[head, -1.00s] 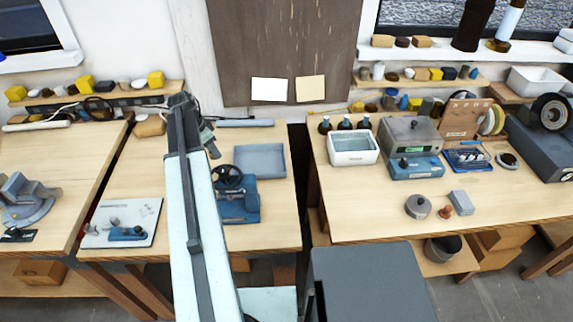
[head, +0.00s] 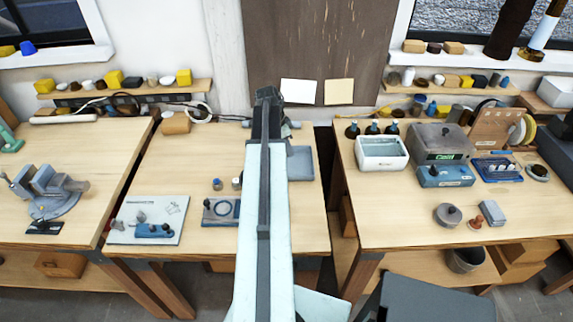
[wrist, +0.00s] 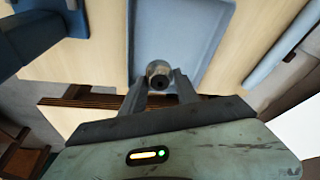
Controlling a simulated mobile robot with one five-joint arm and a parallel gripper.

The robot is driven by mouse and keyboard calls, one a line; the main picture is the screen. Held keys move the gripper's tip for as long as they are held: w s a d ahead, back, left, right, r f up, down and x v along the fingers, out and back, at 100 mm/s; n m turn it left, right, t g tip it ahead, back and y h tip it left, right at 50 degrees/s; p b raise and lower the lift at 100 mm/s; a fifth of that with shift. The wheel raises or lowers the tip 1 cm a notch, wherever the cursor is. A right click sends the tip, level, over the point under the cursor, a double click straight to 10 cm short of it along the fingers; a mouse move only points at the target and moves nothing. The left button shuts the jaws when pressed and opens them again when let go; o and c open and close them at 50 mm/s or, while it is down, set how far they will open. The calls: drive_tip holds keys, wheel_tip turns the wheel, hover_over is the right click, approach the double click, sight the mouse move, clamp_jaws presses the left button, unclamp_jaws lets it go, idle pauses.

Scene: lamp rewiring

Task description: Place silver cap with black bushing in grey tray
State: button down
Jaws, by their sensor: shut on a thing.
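My gripper (wrist: 158,82) is shut on a small round silver cap (wrist: 157,68) with a dark centre, in the wrist view. The cap sits between the two fingertips. The grey tray (wrist: 178,32) lies behind it in that view, and its inside looks empty where it shows. The cap overlaps the tray's near edge in the picture; its height above it is unclear. In the head view the tray (head: 301,163) is on the middle bench, with its left part hidden by my arm. My gripper is not clearly seen there.
A blue fixture (head: 220,211) stands left of my arm, partly hidden by it. A pale board with small parts (head: 150,220) lies farther left. A gap separates the middle bench from the right bench, which holds a white bin (head: 381,152). Clear wood lies at the middle bench's front.

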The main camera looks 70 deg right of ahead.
sight(288, 170)
wheel_tip(288, 170, down, 10)
drive_tip(key=b, duration=0.8)
drive_tip(key=shift+w+r, duration=0.1)
drive_tip(key=shift+r, duration=0.35)
drive_tip(key=shift+f, duration=0.25)
drive_tip(key=c, duration=0.9)
unclamp_jaws()
drive_tip(key=shift+r, duration=0.1)
drive_tip(key=p+v, duration=1.1)
drive_tip(key=v, duration=0.1)
drive_tip(key=shift+p, duration=0.4)
drive_tip(key=shift+d+r, duration=0.1)
drive_tip(key=shift+r, duration=0.05)
